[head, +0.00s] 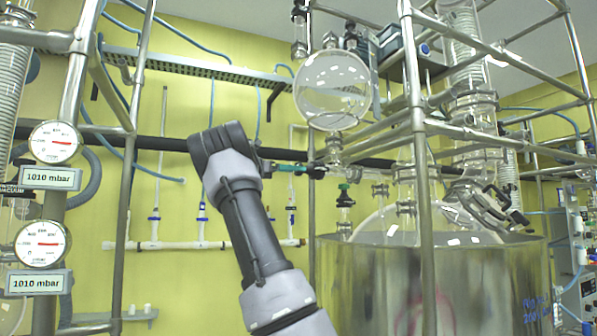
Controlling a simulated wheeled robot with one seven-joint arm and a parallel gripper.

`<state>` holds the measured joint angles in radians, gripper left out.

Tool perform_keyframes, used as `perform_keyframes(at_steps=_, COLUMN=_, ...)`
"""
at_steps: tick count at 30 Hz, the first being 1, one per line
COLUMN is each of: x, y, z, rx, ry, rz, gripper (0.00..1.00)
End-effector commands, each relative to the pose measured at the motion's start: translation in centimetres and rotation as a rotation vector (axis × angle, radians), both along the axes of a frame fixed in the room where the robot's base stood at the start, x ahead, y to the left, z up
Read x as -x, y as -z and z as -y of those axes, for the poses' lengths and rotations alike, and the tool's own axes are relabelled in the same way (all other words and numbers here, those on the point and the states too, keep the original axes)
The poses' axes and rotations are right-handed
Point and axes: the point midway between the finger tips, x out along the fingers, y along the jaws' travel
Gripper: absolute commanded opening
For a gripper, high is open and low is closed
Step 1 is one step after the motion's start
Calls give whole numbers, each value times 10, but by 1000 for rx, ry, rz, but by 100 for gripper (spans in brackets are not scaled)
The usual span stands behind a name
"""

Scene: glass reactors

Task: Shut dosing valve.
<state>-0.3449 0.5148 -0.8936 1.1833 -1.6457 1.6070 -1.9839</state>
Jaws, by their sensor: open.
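My arm reaches up from the bottom middle, and my gripper (268,165) is at its end, pointing right and partly hidden by the wrist. The picture is too small to show its fingers clearly. Just right of it is a horizontal valve piece with a green part (290,168) and a dark end, beside the glass outlet under the round glass vessel (333,88). A second green-topped valve (345,196) stands lower right, above the steel vessel. I cannot tell for certain which is the dosing valve, or whether my gripper touches the nearer one.
Steel frame poles (418,180) stand in front of the glassware. A large steel vessel (370,280) holds a glass reactor at the right. Two gauges (54,142) with 1010 mbar labels are at the left. White pipework (180,245) runs along the yellow wall.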

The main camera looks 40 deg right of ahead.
Motion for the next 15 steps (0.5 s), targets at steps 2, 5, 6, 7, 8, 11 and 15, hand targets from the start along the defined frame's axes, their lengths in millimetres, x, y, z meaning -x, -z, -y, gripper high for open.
perform_keyframes(at_steps=2, x=2, y=0, z=11, rx=0, ry=1, rz=0, gripper=92)
perform_keyframes(at_steps=5, x=4, y=0, z=19, rx=0, ry=1, rz=0, gripper=92)
perform_keyframes(at_steps=6, x=5, y=0, z=21, rx=0, ry=0, rz=0, gripper=92)
perform_keyframes(at_steps=7, x=5, y=0, z=22, rx=0, ry=-1, rz=0, gripper=92)
perform_keyframes(at_steps=8, x=5, y=0, z=23, rx=0, ry=-1, rz=0, gripper=92)
perform_keyframes(at_steps=11, x=5, y=0, z=23, rx=0, ry=-2, rz=0, gripper=92)
perform_keyframes(at_steps=15, x=5, y=0, z=23, rx=0, ry=-2, rz=0, gripper=92)
